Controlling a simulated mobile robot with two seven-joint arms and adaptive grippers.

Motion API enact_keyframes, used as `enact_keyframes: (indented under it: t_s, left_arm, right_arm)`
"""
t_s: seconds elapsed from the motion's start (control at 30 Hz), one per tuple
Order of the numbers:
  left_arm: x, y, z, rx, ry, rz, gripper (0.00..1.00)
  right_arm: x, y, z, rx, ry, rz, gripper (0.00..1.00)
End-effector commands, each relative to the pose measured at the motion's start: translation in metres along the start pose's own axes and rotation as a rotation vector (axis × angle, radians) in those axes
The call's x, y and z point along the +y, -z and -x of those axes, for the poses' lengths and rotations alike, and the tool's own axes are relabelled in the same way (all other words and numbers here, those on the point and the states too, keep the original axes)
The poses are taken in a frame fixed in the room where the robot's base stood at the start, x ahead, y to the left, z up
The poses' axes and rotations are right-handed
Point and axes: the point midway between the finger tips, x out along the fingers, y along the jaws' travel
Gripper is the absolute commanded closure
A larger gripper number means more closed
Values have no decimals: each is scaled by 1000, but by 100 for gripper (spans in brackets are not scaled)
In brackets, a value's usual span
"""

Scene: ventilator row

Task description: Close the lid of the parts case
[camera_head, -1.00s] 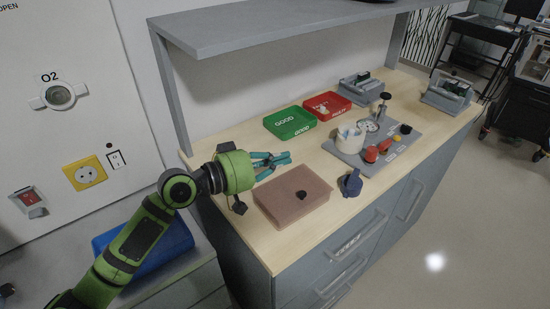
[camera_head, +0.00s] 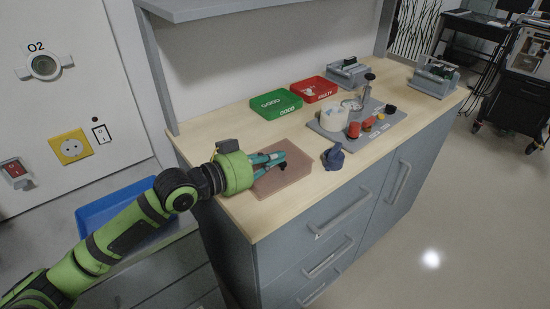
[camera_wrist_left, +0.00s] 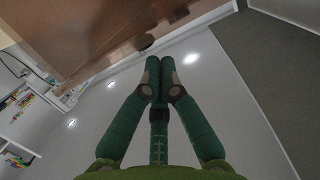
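The parts case (camera_head: 296,175) is a flat, translucent pinkish-brown box near the front left of the wooden worktop. Its top looks flat, and no raised lid shows in the head view. My left gripper (camera_head: 280,158) is green and overlaps the case's left and back part in that view, hiding the dark spot on its top. Whether it touches the case I cannot tell. In the left wrist view, the fingertips (camera_wrist_left: 158,65) are together with nothing between them, and a large brown surface (camera_wrist_left: 90,35), probably the case, fills the upper left. My right gripper is not in view.
A dark blue item (camera_head: 333,157) stands right of the case. Green (camera_head: 275,104) and red (camera_head: 313,89) trays lie behind. A grey board (camera_head: 375,133) with several parts is at the right. An overhead shelf (camera_head: 230,7) and its post rise at the back.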

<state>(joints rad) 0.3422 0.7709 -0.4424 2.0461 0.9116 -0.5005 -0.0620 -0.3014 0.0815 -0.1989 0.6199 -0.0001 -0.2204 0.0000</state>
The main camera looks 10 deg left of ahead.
Motion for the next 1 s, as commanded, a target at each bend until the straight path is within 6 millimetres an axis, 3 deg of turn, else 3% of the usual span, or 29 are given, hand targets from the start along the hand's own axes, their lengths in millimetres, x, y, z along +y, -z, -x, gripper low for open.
enact_keyframes:
  t_s: [0.67,0.83,1.0]
  left_arm:
    - [-1,-1,0,0,4,-26,100]
    - [-2,15,1,1,6,-26,100]
    - [-4,44,2,1,9,-25,100]
  right_arm:
    - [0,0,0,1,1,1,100]
    - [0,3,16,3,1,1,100]
    - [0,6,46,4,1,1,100]
